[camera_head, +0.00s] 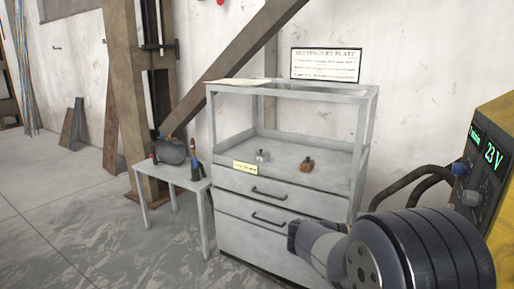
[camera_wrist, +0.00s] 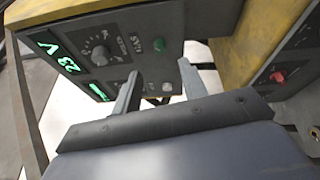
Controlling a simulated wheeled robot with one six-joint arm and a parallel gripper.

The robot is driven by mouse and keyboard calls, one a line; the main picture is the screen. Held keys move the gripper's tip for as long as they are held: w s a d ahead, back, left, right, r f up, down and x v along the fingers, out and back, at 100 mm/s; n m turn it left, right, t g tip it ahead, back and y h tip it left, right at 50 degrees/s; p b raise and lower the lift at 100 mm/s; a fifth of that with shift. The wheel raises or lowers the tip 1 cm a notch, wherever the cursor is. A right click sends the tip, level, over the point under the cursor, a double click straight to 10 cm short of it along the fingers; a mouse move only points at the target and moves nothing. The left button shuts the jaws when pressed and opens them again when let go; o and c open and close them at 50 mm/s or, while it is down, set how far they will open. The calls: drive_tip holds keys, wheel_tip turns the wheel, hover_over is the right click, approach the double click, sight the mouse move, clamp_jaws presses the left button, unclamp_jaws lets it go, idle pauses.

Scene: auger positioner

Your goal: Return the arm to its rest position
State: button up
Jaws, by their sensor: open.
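My gripper (camera_wrist: 157,82) shows in the wrist view with its two grey fingers spread apart and nothing between them. It is in front of a yellow machine's dark control panel (camera_wrist: 125,45), which carries a green 23 V display, a knob and a green button. I cannot tell whether the fingers touch the panel. In the head view my arm fills the lower right, in front of the cabinet's right side. My fingers cannot be made out there. The yellow machine (camera_head: 497,190) stands at the right edge, its display reading 23 V.
A grey cabinet (camera_head: 280,205) with drawers holds two small objects on its open shelf. A small table (camera_head: 148,182) with a grey rounded object and tools stands left of it. A second yellow box (camera_wrist: 245,45) with a red switch is right in the wrist view.

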drive_tip(key=d+r+n+g+y+p, duration=0.2)
drive_tip(key=n+p, duration=1.1)
drive_tip(key=p, duration=1.4)
drive_tip(key=shift+w+d+n+g+y+p, duration=0.35)
drive_tip(key=shift+d+g+y, duration=0.75)
drive_tip(key=shift+d+y, duration=1.5)
drive_tip(key=shift+s+d+h, duration=0.15)
drive_tip(key=shift+d+h, duration=0.15)
drive_tip(key=shift+h, duration=0.1)
